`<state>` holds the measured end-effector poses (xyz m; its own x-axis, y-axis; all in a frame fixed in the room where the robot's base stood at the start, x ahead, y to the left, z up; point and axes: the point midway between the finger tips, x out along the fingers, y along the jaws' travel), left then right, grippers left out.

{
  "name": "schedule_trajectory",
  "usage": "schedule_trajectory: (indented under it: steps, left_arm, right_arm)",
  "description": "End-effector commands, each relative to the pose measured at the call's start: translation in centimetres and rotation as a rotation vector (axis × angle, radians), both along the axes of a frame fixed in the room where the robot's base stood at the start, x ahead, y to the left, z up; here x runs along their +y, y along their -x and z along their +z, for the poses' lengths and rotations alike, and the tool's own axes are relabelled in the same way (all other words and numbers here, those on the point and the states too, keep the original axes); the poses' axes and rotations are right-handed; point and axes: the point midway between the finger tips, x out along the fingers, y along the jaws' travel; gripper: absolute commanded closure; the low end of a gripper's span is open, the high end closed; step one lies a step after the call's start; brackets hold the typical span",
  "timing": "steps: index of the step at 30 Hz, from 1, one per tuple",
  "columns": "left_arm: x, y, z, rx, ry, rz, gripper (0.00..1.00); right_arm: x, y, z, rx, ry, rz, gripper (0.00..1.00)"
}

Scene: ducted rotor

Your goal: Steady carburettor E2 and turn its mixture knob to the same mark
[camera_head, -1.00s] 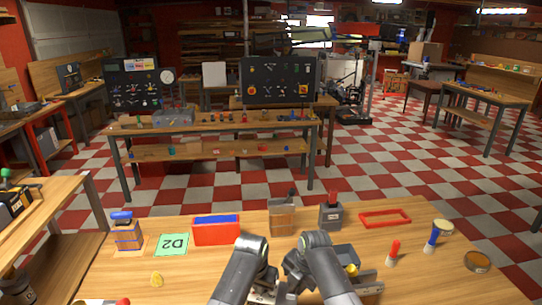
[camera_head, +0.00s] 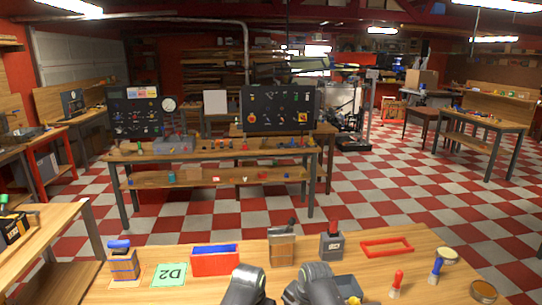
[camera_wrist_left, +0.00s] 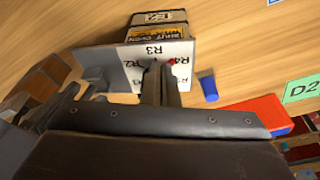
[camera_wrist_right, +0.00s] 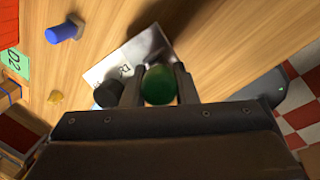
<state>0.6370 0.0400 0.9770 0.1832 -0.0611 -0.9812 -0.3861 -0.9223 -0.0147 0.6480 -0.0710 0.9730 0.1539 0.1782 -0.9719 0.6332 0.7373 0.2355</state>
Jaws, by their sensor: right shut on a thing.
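In the right wrist view my right gripper (camera_wrist_right: 161,88) is shut on a round green knob (camera_wrist_right: 159,86). A black knob (camera_wrist_right: 108,93) sits beside it, and a white plate with partly hidden lettering (camera_wrist_right: 128,58) lies behind. In the left wrist view the fingers of my left gripper (camera_wrist_left: 161,75) are close together in front of a white plate marked R2, R3 and R4 (camera_wrist_left: 120,52). A small red spot shows at their tips. I cannot tell whether they hold anything. A dark labelled box (camera_wrist_left: 158,20) stands beyond; I cannot read its name surely. Both grippers are below the head view.
On the bench stand a red bin with blue contents (camera_head: 215,261), a green D2 card (camera_head: 170,275), a wooden-sided block (camera_head: 282,247), a grey box with a red lever (camera_head: 331,243) and a red frame (camera_head: 387,247).

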Motion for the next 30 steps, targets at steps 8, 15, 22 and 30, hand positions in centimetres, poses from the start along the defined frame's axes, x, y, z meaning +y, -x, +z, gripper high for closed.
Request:
schedule_trajectory:
  steps: [8,15,22,30]
  left_arm:
    - [0.2,0.2,0.0,-0.001,0.0,0.001,1.0]
    - [0.4,0.7,0.4,-0.003,-0.001,0.001,1.0]
    - [0.3,0.5,3.0,-0.003,0.0,0.0,1.0]
    - [0.2,0.4,5.7,-0.001,0.0,0.0,1.0]
  right_arm:
    - [0.0,0.2,-0.2,0.006,0.001,0.0,1.0]
    - [-0.1,0.2,-0.2,0.007,0.001,-0.001,1.0]
    - [-0.1,0.2,-0.3,0.007,0.001,-0.001,1.0]
    - [-0.1,0.2,-0.3,0.007,0.001,-0.001,1.0]
